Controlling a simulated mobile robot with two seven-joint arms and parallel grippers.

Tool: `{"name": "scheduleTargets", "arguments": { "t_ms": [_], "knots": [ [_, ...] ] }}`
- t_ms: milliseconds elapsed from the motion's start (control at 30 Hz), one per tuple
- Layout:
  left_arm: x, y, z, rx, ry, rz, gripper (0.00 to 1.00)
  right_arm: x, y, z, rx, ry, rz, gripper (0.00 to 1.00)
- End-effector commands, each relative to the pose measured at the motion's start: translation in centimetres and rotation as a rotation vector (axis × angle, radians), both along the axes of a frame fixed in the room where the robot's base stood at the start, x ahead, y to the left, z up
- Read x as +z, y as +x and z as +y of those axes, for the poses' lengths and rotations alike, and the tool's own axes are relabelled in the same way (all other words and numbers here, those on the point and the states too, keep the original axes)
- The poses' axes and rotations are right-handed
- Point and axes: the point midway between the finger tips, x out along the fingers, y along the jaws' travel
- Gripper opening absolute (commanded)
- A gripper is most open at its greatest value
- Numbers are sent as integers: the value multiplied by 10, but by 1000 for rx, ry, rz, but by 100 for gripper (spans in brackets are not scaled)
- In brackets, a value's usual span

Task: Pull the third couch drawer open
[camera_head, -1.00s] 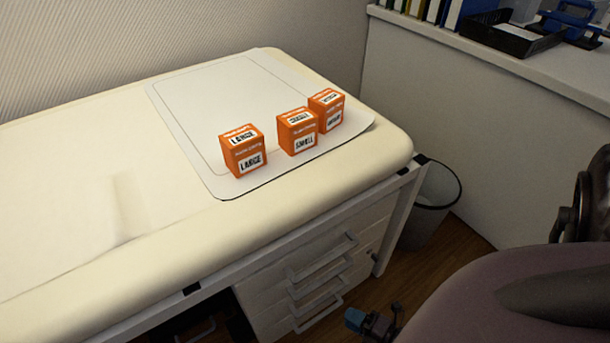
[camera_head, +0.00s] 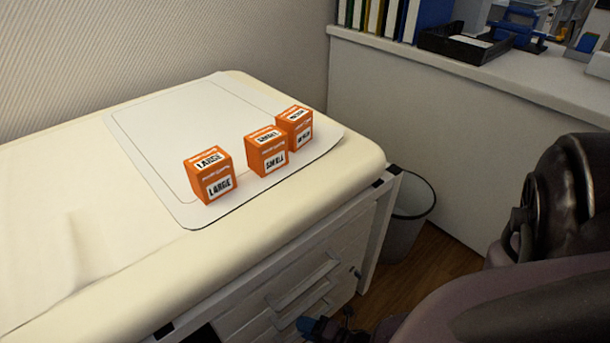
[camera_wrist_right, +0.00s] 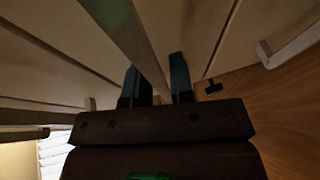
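The couch drawers (camera_head: 343,268) stand under the cream couch, with light bar handles one above another. The upper handle (camera_head: 305,282) is clear in the head view; lower handles are partly cut off by the frame's bottom edge. The drawer fronts look closed. My right gripper (camera_head: 312,327), with blue fingertips, is low beside the lower handles. In the right wrist view its two fingers (camera_wrist_right: 158,80) stand a small gap apart, and a handle bar (camera_wrist_right: 128,35) runs down to that gap. Whether they grip the bar is unclear. My left gripper is out of view.
Orange boxes (camera_head: 209,177) sit on a white mat (camera_head: 145,130) on the couch (camera_head: 60,240). A waste bin (camera_head: 405,225) stands right of the drawers, near a low wall with a counter (camera_head: 480,72). Wooden floor (camera_head: 400,290) shows between the bin and my arm.

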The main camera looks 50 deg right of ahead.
Motion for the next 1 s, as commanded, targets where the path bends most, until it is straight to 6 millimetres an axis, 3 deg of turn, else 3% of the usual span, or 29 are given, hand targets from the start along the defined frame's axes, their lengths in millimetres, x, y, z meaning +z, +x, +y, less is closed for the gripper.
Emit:
{"name": "scheduleTargets", "arguments": {
  "t_ms": [167,300,733,1000],
  "knots": [
    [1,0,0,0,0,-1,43,0,0,0,0,0,0,20],
    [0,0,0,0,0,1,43,0,0,0,0,0,0,0],
    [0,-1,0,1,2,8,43,0,-8,2,-2,2,0,0],
    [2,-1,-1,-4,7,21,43,1,-49,11,-5,3,3,0]
  ]
}}
